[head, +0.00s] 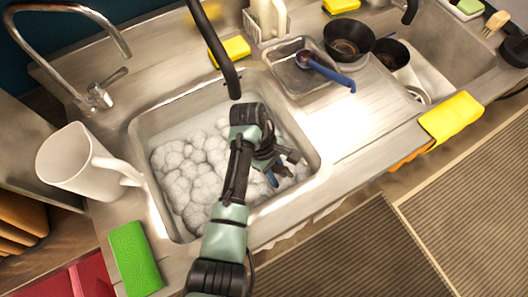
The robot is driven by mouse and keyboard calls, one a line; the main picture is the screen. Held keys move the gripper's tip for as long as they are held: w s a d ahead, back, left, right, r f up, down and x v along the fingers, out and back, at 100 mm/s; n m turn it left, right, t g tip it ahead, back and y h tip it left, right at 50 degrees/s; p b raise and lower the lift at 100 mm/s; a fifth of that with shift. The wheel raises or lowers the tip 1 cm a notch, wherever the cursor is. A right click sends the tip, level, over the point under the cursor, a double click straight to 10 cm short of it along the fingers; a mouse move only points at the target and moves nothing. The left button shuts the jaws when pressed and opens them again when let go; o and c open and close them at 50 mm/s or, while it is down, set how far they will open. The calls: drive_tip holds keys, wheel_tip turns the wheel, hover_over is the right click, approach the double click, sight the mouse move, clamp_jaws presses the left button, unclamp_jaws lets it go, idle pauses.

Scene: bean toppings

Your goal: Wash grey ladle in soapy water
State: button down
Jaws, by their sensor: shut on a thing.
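The left sink basin (313,160) holds water covered with heaps of white foam (195,165). My gripper (284,169) is low over the right side of this basin, at the edge of the foam. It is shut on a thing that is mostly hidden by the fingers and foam. A small blue part of this held ladle (271,180) shows below the fingers. Its bowl is not visible, so I cannot see its grey colour. Another ladle with a blue handle (333,75) lies across a clear tray on the drainboard.
The clear tray (290,85), a dark pan (349,39) and a dark pot (390,54) stand right of the basin. A black faucet spout (222,60) hangs over the basin. A yellow cloth (451,119) drapes the front edge.

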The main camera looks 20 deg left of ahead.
drive_tip(key=w+d, duration=0.1)
drive_tip(key=w+d+p, duration=0.1)
drive_tip(key=w, duration=0.1)
drive_tip(key=shift+w+d+p, duration=0.25)
drive_tip(key=shift+d+p, duration=0.05)
drive_tip(key=shift+d, duration=0.05)
idle(2.6)
drive_tip(key=shift+r, duration=0.1)
